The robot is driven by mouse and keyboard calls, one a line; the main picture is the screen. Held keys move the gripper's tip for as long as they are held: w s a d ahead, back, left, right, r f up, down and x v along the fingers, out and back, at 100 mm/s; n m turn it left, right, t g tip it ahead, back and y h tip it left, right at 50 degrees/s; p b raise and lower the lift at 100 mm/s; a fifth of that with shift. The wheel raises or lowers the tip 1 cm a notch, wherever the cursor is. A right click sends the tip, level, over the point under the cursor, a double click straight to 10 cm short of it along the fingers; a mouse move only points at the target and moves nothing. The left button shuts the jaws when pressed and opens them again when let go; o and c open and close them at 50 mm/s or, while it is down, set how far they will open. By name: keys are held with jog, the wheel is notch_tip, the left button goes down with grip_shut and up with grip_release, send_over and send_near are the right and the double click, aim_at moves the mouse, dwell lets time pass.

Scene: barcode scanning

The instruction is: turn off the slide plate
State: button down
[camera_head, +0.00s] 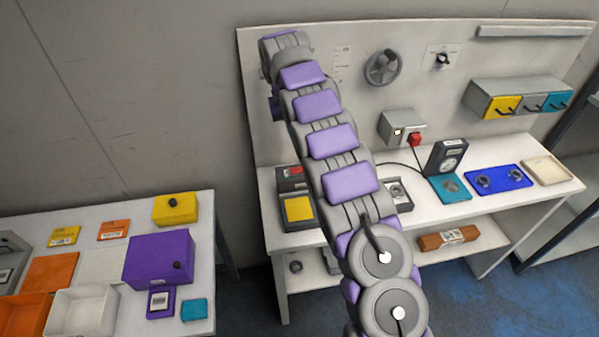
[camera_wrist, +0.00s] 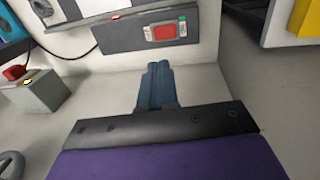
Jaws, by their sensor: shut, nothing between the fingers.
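A dark unit (camera_head: 293,186) with a red patch at its back and a yellow plate (camera_head: 299,210) in front stands at the left end of the bench, partly behind my arm. In the wrist view, a dark panel (camera_wrist: 125,38) carries a red rectangle (camera_wrist: 165,32) with a small green part beside it; it appears to be this unit's rear part. My gripper (camera_wrist: 158,66) is shut and empty, its blue fingers together and pointing towards the panel below the red rectangle. I cannot tell whether they touch it. In the head view the fingers are not clearly visible.
A grey box (camera_head: 400,128) with a red plug and cable is on the back wall, near a handwheel (camera_head: 383,67). A black meter (camera_head: 446,157) and a blue tray (camera_head: 499,179) stand further right. A side table (camera_head: 205,245) holds purple, yellow and orange items.

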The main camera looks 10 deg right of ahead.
aim_at(300, 170)
jog(key=shift+s, duration=0.2)
dwell(0.4)
jog(key=f+b, duration=0.1)
jog(key=f, duration=0.3)
jog(key=d+f+b, duration=0.1)
jog(key=f, duration=0.4)
jog(key=d+f+b, duration=0.1)
jog(key=f, duration=0.3)
jog(key=shift+f+b, duration=0.3)
jog(key=shift+f, duration=0.1)
jog(key=shift+s+d+y+p, duration=0.1)
jog(key=shift+y+p, duration=0.2)
jog(key=shift+p, duration=0.05)
jog(key=shift+d+f, duration=0.1)
jog(key=shift+f, duration=0.25)
jog(key=shift+a, duration=0.25)
